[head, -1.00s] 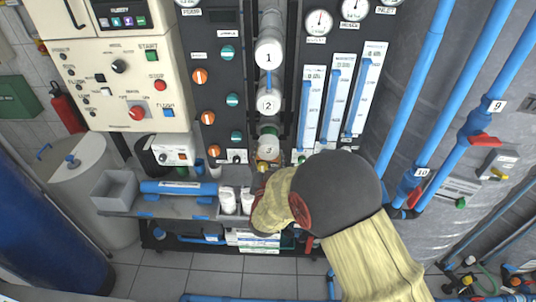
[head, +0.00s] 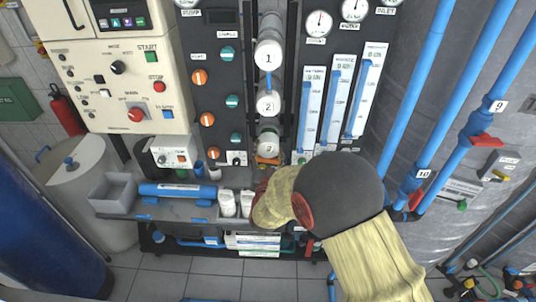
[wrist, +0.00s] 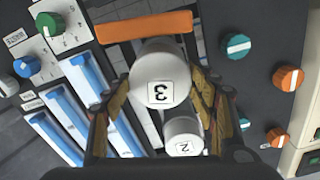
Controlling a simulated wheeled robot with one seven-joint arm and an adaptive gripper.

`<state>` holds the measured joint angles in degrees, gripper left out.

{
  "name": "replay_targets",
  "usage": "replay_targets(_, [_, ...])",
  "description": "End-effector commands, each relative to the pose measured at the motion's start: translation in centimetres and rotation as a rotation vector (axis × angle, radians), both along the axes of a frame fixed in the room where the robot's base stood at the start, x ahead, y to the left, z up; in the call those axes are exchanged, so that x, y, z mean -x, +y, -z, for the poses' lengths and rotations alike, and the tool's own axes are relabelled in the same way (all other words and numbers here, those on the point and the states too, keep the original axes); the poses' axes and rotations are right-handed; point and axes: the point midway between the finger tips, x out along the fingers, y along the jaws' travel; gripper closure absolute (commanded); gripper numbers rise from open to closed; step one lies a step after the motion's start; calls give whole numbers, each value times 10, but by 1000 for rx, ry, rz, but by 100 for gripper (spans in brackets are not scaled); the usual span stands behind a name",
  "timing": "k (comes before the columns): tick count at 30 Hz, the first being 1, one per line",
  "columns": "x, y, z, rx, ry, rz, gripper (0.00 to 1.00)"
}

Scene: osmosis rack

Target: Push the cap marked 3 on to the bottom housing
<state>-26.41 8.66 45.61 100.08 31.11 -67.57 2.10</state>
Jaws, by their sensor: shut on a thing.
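The white cap marked 3 (head: 268,143) is at the lower end of the column of white housings in the head view. In the wrist view the cap (wrist: 160,75) sits between the two fingers of my gripper (wrist: 160,85), which is shut on it. The bottom housing is mostly hidden behind the cap, and no green ring shows above the cap now. In the head view my arm comes up from the lower right and covers most of the fingers.
The white cap marked 2 (head: 268,102) and the cap marked 1 (head: 268,56) are above in the same column. An orange bar (wrist: 145,27) lies beside cap 3. Flow meters (head: 335,100) stand right, knobs (head: 207,121) left. A bench with white bottles (head: 227,203) is below.

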Motion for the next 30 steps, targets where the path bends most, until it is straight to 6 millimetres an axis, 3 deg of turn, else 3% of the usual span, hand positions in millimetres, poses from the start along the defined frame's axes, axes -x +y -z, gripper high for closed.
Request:
replay_targets(18, [-16, -1, 0, 0, -1, 0, 69])
replay_targets(30, [-17, -1, -1, 0, -1, 0, 69])
